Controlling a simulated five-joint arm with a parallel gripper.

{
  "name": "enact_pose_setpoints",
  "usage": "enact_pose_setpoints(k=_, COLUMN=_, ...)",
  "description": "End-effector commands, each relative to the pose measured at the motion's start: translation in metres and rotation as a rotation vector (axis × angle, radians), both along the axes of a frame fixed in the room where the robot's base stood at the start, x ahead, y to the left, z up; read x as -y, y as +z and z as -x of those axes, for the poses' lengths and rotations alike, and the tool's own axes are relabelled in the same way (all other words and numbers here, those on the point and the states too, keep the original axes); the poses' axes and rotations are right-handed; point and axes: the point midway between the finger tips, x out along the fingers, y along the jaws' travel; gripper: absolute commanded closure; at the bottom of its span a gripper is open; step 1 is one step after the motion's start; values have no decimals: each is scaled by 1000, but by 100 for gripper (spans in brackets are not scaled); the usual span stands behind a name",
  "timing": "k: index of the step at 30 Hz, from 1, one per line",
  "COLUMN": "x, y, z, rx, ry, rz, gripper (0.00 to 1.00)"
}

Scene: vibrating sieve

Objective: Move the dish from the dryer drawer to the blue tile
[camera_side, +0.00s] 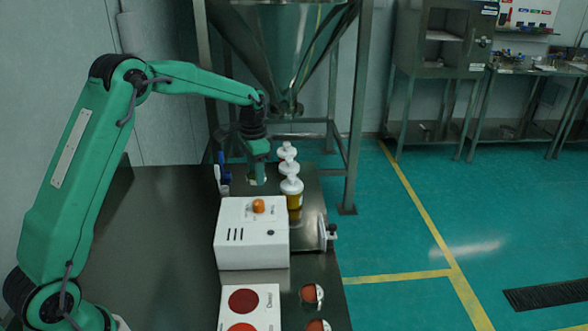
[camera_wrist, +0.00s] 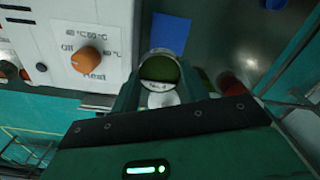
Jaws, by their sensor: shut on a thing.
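My gripper (camera_side: 257,180) is behind the white dryer box (camera_side: 252,232) in the side view. In the wrist view my gripper (camera_wrist: 160,88) is shut on the dish (camera_wrist: 157,54), a small round pale-rimmed dish with dark green contents. The blue tile (camera_wrist: 172,34) lies flat on the dark table just beyond the dish and does not show in the side view. The dryer, with its orange knob (camera_wrist: 88,60), is to the left in the wrist view. The gap between dish and table cannot be judged.
White-capped bottles (camera_side: 290,170) stand close to the right of my gripper, and blue-and-white items (camera_side: 221,172) stand to its left. A white panel with red discs (camera_side: 243,301) and small brown-filled cups (camera_side: 312,293) are in front. The table's left part is clear.

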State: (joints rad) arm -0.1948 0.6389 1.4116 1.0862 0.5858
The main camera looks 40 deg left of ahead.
Motion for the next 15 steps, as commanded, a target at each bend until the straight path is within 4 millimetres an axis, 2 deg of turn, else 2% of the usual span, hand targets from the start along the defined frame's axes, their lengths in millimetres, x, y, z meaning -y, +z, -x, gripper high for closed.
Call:
enact_pose_setpoints(k=1, x=-9, y=0, z=0, rx=0, ry=3, rz=0, gripper=77)
enact_pose_setpoints(k=6, x=-22, y=-1, z=1, rx=0, ry=1, rz=0, gripper=77)
enact_pose_setpoints(k=11, x=-23, y=-2, z=1, rx=0, ry=-1, rz=0, gripper=77)
enact_pose_setpoints(k=15, x=-22, y=-10, z=1, rx=-4, ry=0, rz=1, gripper=77)
